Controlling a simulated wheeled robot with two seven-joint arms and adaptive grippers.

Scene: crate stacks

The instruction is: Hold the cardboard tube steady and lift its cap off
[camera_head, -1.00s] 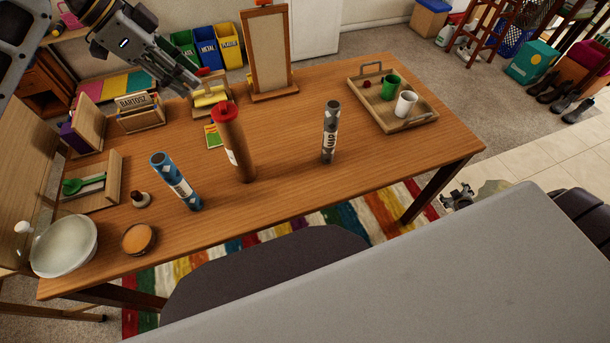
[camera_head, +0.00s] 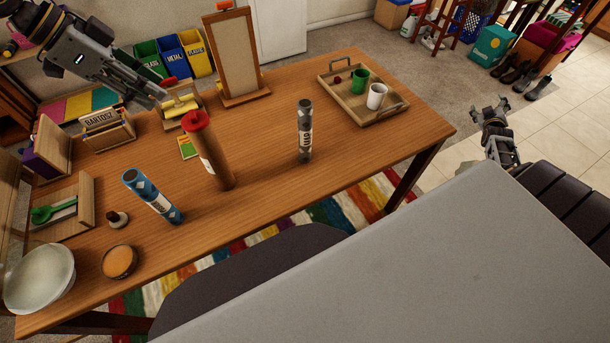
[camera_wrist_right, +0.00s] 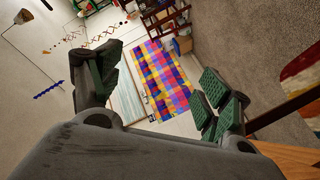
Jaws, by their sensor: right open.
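The cardboard tube (camera_head: 212,160) stands upright on the table, brown with a white label and a red cap (camera_head: 195,120) on its top. My left gripper (camera_head: 160,98) is above the table at the upper left, apart from the tube and its cap; its fingers are too small and dark to tell whether they are open. My right gripper (camera_head: 489,108) is beyond the table's right edge, far from the tube. In the right wrist view its two fingers (camera_wrist_right: 165,95) are wide apart with nothing between them.
A blue patterned tube (camera_head: 153,196) stands left of the cardboard tube and a grey one (camera_head: 305,133) right of it. A wooden tray (camera_head: 335,95) with cups is at the far right. A wooden easel (camera_head: 234,55) stands behind. The table (camera_head: 270,190) is bare between the tubes and front edge.

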